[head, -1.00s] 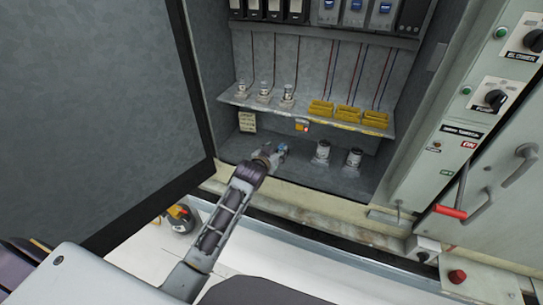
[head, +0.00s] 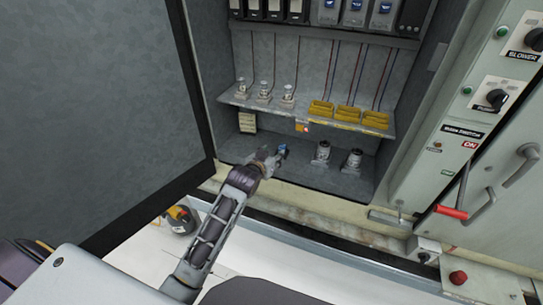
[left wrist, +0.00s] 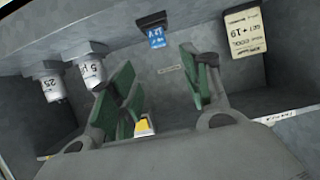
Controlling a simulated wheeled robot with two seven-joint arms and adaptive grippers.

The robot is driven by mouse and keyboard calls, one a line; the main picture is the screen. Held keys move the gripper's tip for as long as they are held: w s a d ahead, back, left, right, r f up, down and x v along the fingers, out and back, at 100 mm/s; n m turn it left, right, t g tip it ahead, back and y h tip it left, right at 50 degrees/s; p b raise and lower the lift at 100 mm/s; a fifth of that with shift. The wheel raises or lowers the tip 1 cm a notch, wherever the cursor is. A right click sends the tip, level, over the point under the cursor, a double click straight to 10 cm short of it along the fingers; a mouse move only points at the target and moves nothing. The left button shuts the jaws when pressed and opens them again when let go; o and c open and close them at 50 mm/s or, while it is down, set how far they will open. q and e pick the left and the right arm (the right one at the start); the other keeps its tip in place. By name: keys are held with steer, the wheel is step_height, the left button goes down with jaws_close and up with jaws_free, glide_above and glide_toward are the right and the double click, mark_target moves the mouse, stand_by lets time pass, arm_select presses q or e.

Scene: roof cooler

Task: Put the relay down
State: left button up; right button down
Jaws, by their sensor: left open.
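A small relay (head: 282,150), dark with a blue label, stands on the floor of the open cabinet, left of two white cylinders. In the left wrist view, which is upside down, the relay (left wrist: 155,32) shows its blue "12V" label and touches the cabinet floor at the top of the picture. My left gripper (head: 272,161) is just in front of the relay. Its green-padded fingers (left wrist: 158,68) are spread apart and empty, with a gap between them and the relay. My right gripper is not in view.
Two white cylinders (head: 322,151) (head: 354,160) stand right of the relay. A shelf (head: 300,113) above carries several small cylinders and yellow blocks (head: 347,113). A paper note (head: 247,122) is on the back wall. The open door (head: 105,110) fills the left side.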

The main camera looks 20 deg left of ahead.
arm_select(q)
steer(key=shift+f, duration=0.15)
steer(key=shift+g, duration=0.8)
steer(key=f, duration=1.1)
steer(key=shift+s+d+f, duration=0.15)
steer(key=shift+s+f, duration=0.05)
steer(key=shift+s, duration=0.2)
steer(key=s+f+g, duration=0.2)
steer(key=s+f, duration=0.3)
steer(key=f, duration=0.5)
steer(key=s+f+m+g, duration=0.1)
steer(key=s+f, duration=0.3)
steer(key=f, duration=0.5)
steer(key=s+f+g, duration=0.2)
steer(key=s+f, duration=0.3)
steer(key=f, duration=0.5)
steer(key=s+a+f+g, duration=0.3)
steer(key=s+f, duration=1.3)
steer(key=s, duration=0.4)
steer(key=s+a+f+g, duration=0.1)
steer(key=s+f, duration=0.2)
steer(key=s, duration=0.7)
steer(key=s+a+f+m+g, duration=0.1)
steer(key=s+f, duration=0.3)
steer(key=s, duration=0.6)
steer(key=shift+s+f+g, duration=0.2)
steer(key=shift+g, duration=0.2)
